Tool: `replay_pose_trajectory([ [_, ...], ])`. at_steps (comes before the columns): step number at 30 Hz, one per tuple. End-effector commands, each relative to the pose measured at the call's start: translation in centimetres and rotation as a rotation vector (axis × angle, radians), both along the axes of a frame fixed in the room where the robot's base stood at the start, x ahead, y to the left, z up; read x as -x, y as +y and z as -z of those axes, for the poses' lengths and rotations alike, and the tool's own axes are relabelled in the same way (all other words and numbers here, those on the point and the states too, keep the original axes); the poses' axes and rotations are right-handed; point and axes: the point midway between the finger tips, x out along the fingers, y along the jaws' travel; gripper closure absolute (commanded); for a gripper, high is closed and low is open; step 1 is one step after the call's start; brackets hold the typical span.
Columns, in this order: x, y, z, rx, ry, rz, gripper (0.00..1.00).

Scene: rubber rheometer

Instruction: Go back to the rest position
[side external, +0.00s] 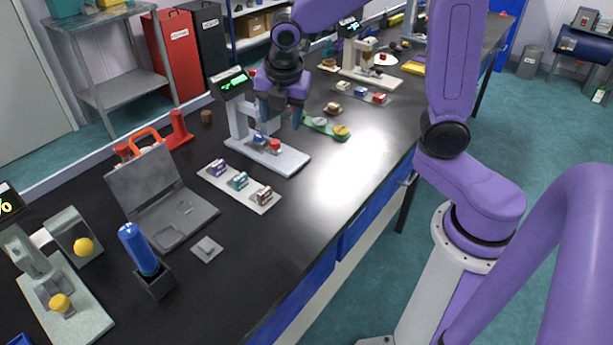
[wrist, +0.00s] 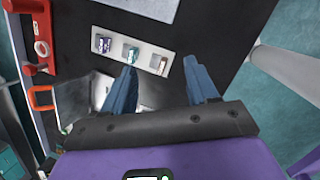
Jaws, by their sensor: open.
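My gripper (side external: 282,112) hangs from the purple arm above the black bench, in front of a small tester with a green display (side external: 232,84) in the side view. In the wrist view my gripper (wrist: 163,90) has its two blue fingers spread apart, with nothing between them. A white strip (side external: 238,186) with purple, teal and brown blocks lies on the bench; this strip also shows beyond the fingers in the wrist view (wrist: 115,58).
A grey hinged case (side external: 185,221) with an orange handle lies open on the bench. A blue cylinder (side external: 138,248) stands in a dark holder. Another tester (side external: 372,75) stands farther back. The bench's front middle is bare.

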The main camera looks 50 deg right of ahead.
Motion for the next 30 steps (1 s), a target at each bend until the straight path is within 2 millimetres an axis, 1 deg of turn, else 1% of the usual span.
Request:
replay_pose_trajectory([
  [1, 1.5, 0.5, 0.0, -0.029, 0.0, 0.043, 0.42],
  [6, 6.3, 1.8, 0.2, -0.124, 0.014, 0.219, 0.42],
  [10, 10.3, 2.4, 0.4, -0.186, 0.035, 0.358, 0.42],
  [16, 16.5, 2.3, 0.8, -0.253, 0.081, 0.575, 0.42],
  [21, 21.3, 1.6, 1.2, -0.286, 0.121, 0.75, 0.42],
  [25, 24.0, 1.0, 1.5, -0.295, 0.144, 0.849, 0.42],
  [27, 24.8, 0.8, 1.6, -0.296, 0.152, 0.886, 0.42],
  [30, 25.5, 0.6, 1.7, -0.296, 0.157, 0.913, 0.42],
])
